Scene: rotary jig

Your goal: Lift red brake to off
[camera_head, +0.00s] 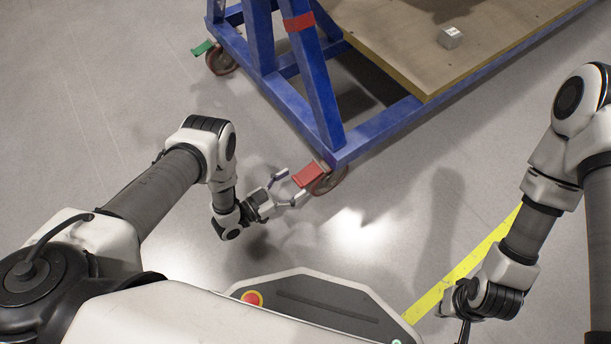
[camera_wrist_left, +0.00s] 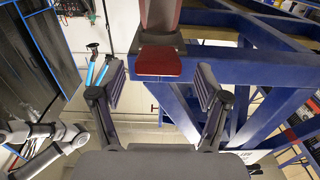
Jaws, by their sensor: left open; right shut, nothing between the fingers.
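The red brake (camera_head: 306,177) is a flat pedal on the caster (camera_head: 328,181) under the near corner of the blue frame. In the left wrist view the red brake (camera_wrist_left: 158,62) is ahead, centred between the fingers. My left gripper (camera_head: 288,187) is open beside it, fingers pointing at the pedal. In the left wrist view the gripper (camera_wrist_left: 160,88) has nothing between its fingers, and the brake looks just beyond the tips. I cannot tell whether a finger touches it. My right gripper (camera_head: 463,330) is shut at the bottom edge, mostly cut off, far from the brake.
The blue jig frame (camera_head: 312,90) rises behind the brake, with a wooden board (camera_head: 415,55) bearing a small metal block (camera_head: 450,37). Another caster with a green brake (camera_head: 203,47) stands further left. Yellow floor tape (camera_head: 465,266) runs at right. Floor left of the frame is clear.

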